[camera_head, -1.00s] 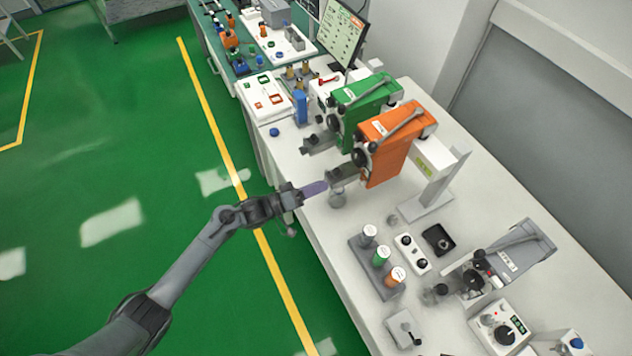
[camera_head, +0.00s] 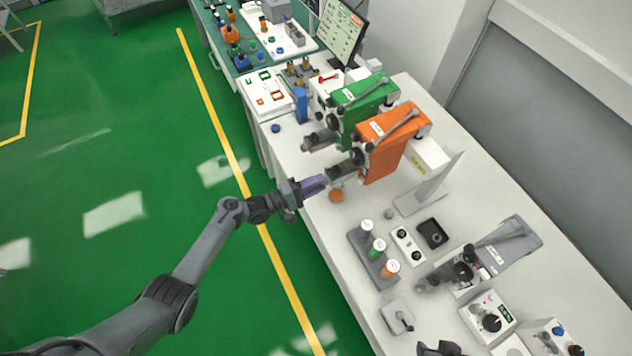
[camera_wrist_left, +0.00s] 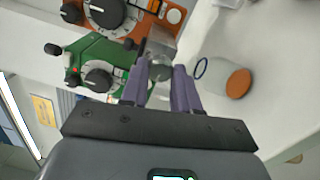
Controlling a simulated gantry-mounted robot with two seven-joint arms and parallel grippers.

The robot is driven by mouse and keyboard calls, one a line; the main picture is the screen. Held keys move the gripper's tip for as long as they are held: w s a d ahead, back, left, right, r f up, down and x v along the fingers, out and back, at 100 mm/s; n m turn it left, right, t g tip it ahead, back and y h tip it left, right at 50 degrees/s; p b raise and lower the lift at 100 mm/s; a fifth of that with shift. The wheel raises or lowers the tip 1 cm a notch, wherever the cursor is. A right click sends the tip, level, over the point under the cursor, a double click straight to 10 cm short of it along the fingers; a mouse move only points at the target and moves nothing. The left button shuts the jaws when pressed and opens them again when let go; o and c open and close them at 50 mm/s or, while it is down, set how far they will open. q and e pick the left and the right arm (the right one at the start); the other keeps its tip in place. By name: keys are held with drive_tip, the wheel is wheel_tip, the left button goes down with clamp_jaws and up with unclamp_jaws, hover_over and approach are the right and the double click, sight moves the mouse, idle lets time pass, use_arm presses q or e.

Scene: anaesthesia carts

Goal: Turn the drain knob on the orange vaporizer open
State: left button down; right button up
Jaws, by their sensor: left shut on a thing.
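The orange vaporizer (camera_head: 395,145) stands on the white bench beside the green vaporizer (camera_head: 364,98). A grey drain part (camera_head: 342,171) sticks out from its front, towards my left gripper (camera_head: 324,182). In the left wrist view, the purple fingers of the left gripper (camera_wrist_left: 160,82) are closed around a small grey knob (camera_wrist_left: 160,69), with the orange vaporizer's front (camera_wrist_left: 150,18) beyond it. The fingers hide part of the knob, so its turn angle cannot be told. A small cup with an orange face (camera_head: 336,195) sits just below the drain; it shows in the wrist view (camera_wrist_left: 239,83).
Bottles in a grey rack (camera_head: 367,258), a small control box (camera_head: 407,246) and a grey device (camera_head: 505,250) stand nearer on the bench. A monitor (camera_head: 342,32) is behind. A cut-off dark shape at the bottom edge is unclear. Green floor left of the bench is clear.

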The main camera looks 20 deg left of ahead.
use_arm(q)
drive_tip(key=shift+n, duration=0.5)
drive_tip(key=c, duration=0.8)
unclamp_jaws()
drive_tip(key=shift+a, duration=0.1)
drive_tip(key=v, duration=1)
drive_tip(key=shift+s+a+p, duration=0.2)
drive_tip(key=shift+s+p, duration=0.1)
